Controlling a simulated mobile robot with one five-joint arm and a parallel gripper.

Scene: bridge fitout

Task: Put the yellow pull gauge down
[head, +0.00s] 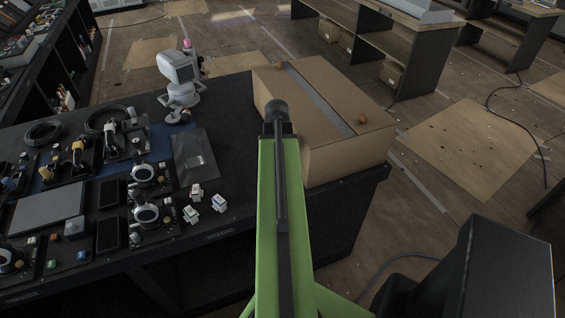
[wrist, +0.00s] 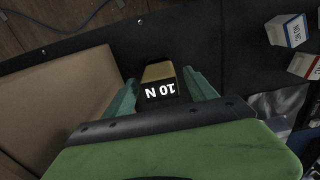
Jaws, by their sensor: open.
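The yellow pull gauge (wrist: 159,73) shows in the wrist view, with a yellow body and a black end face marked "10 N". It is on the black bench top (wrist: 215,50), close to the bench edge. My gripper (wrist: 160,79) is open, with one teal finger on either side of the gauge. I cannot tell whether either finger touches it. In the head view my green arm reaches over the bench and hides the gripper and the gauge.
A large cardboard box (head: 330,105) stands close by; it also shows left of the gripper in the wrist view (wrist: 60,108). Several small white blocks (head: 196,191) lie on the bench. Control panels (head: 147,214) and a white device (head: 180,75) stand further left and back.

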